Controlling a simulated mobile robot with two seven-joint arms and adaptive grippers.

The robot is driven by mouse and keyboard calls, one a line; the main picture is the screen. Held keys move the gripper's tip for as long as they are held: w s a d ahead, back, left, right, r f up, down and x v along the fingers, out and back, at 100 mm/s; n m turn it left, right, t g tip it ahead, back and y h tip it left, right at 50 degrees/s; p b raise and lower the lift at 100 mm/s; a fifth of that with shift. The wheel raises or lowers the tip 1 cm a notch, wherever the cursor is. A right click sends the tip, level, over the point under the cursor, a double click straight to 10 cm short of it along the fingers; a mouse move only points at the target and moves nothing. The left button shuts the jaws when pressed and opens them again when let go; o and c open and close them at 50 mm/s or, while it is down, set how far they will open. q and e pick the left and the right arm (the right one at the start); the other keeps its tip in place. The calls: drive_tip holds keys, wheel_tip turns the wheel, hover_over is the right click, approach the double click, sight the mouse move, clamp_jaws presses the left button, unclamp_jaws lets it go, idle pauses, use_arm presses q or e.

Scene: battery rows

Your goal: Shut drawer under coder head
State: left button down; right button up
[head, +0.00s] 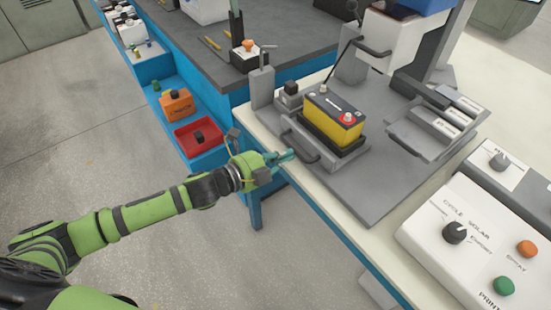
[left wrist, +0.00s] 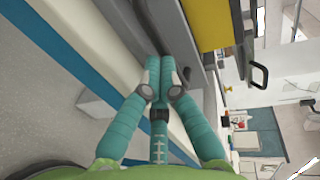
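My left gripper (head: 286,157) reaches in from the left beside a grey drawer-like tray with a dark bar handle (head: 300,147) on its near-left side. A yellow and black battery (head: 332,112) stands upright on this tray, on the grey plate of the bench. In the left wrist view the gripper's teal fingers (left wrist: 160,85) lie together with nothing seen between them. Their tips are close to the grey side and dark handle (left wrist: 147,25); I cannot tell whether they touch. The yellow battery (left wrist: 206,22) is just beyond. My right gripper is not in view.
A white control box with knobs and buttons (head: 455,250) stands at the right. A slotted grey holder (head: 430,125) is behind. A red bin (head: 198,138) and an orange box (head: 177,104) sit on a blue shelf at the left. The floor there is clear.

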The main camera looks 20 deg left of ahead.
sight(318, 137)
use_arm(q)
drive_tip(key=x, duration=0.3)
drive_tip(key=r+x, duration=0.1)
drive_tip(key=x, duration=0.3)
drive_tip(key=r+x, duration=0.1)
drive_tip(key=x, duration=0.3)
drive_tip(key=shift+w+d+r, duration=0.1)
drive_tip(key=shift+d+r, duration=0.05)
drive_tip(key=shift+d, duration=0.05)
